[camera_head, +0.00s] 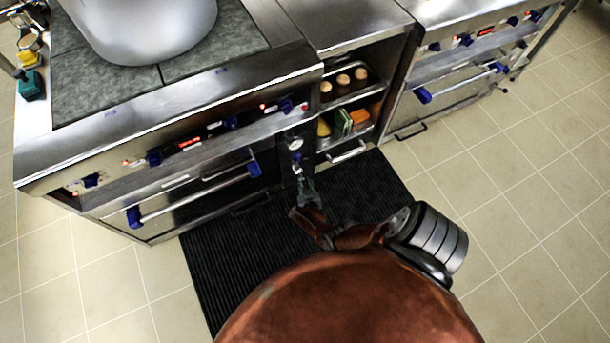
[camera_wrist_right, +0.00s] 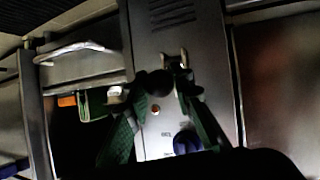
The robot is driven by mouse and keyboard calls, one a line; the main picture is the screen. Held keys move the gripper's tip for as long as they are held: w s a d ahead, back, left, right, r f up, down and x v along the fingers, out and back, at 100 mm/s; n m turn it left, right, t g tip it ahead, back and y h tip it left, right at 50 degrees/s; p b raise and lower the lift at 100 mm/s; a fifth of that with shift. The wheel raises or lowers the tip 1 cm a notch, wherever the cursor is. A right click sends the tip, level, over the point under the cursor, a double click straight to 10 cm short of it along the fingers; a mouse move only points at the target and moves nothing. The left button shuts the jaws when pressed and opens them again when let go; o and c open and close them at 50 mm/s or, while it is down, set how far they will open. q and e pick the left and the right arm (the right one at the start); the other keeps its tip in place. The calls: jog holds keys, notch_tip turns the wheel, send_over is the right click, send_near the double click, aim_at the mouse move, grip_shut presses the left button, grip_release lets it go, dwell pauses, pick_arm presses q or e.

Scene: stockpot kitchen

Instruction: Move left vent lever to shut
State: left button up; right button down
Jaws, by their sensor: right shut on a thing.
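My right gripper (camera_head: 302,176) reaches to the narrow dark panel (camera_head: 292,146) between the left oven and the open shelves. A round gauge shows on this panel. In the right wrist view, the two green-grey fingers of the gripper (camera_wrist_right: 168,88) meet the panel (camera_wrist_right: 200,62) just below a small pale metal bracket (camera_wrist_right: 177,60). The fingers are shut on the left vent lever, which they and the dark surroundings mostly hide, so I cannot tell its exact angle. My left gripper is not in view.
A large pot (camera_head: 140,30) stands on the cooktop above the left oven. The left oven has a long handle with blue ends (camera_head: 195,197). Shelves at right hold a tray of buns (camera_head: 343,80). A black ribbed mat (camera_head: 225,260) covers the floor in front.

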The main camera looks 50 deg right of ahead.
jog(key=shift+w+d+r, duration=0.3)
jog(key=shift+w+r, duration=0.15)
jog(key=shift+w, duration=0.05)
jog(key=c, duration=2)
grip_release()
jog(key=o, duration=0.3)
jog(key=shift+s+a+f, duration=0.1)
jog(key=shift+s+f, duration=0.1)
jog(key=shift+f, duration=0.05)
jog(key=shift+o, duration=0.2)
jog(key=shift+s, duration=0.1)
jog(key=shift+a+f, duration=0.1)
